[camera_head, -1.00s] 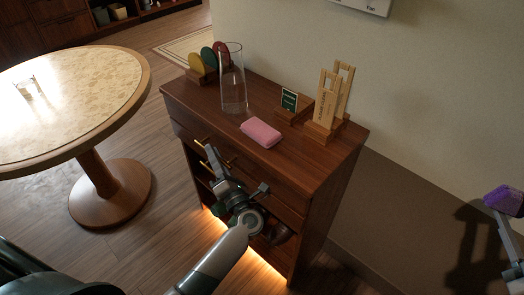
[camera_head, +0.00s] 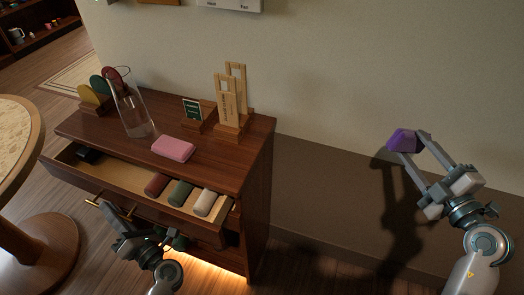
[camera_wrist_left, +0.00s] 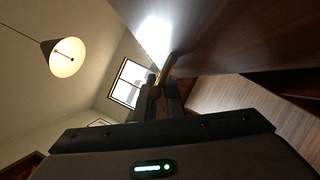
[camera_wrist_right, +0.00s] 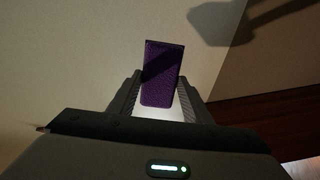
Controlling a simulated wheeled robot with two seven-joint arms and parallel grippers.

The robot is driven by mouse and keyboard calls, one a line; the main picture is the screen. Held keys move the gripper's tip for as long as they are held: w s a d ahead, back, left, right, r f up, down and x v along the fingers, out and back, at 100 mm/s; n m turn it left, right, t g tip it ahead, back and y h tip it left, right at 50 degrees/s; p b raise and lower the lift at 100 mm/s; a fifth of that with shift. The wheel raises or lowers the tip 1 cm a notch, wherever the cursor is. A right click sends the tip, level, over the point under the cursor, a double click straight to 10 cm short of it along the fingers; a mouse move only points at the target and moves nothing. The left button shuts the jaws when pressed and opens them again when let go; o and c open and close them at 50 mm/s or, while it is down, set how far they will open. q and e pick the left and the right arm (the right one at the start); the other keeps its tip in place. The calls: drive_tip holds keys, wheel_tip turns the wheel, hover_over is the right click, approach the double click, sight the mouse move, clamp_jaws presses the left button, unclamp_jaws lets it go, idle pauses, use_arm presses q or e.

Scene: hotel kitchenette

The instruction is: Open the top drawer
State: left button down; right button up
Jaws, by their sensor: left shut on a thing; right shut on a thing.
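The top drawer (camera_head: 118,178) of the brown wooden cabinet (camera_head: 255,185) is pulled out, with its inside showing. A gold bar handle (camera_head: 95,201) is on its front. My left gripper (camera_head: 107,209) is at this handle and shut on it; the left wrist view shows the fingers (camera_wrist_left: 160,92) closed at the handle, close to the dark wood front. My right gripper (camera_head: 411,142) is raised at the right, away from the cabinet. It is shut on a purple block (camera_head: 402,140), which also shows between its fingers in the right wrist view (camera_wrist_right: 160,75).
In the drawer lie a black item (camera_head: 88,154) and red (camera_head: 157,184), green (camera_head: 180,193) and white (camera_head: 205,202) items. On the cabinet top are a glass vase (camera_head: 134,112), pink block (camera_head: 173,148), coasters (camera_head: 95,90) and wooden stands (camera_head: 230,112). A round table (camera_head: 18,135) stands left.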

use_arm(q)
drive_tip(key=s+a, duration=0.4)
drive_tip(key=s, duration=0.6)
drive_tip(key=shift+p, duration=0.4)
drive_tip(key=c, duration=2.1)
unclamp_jaws()
drive_tip(key=shift+s, duration=0.1)
drive_tip(key=b+v, duration=0.3)
drive_tip(key=v, duration=0.9)
drive_tip(key=shift+a, duration=0.1)
drive_tip(key=shift+s+f, duration=0.1)
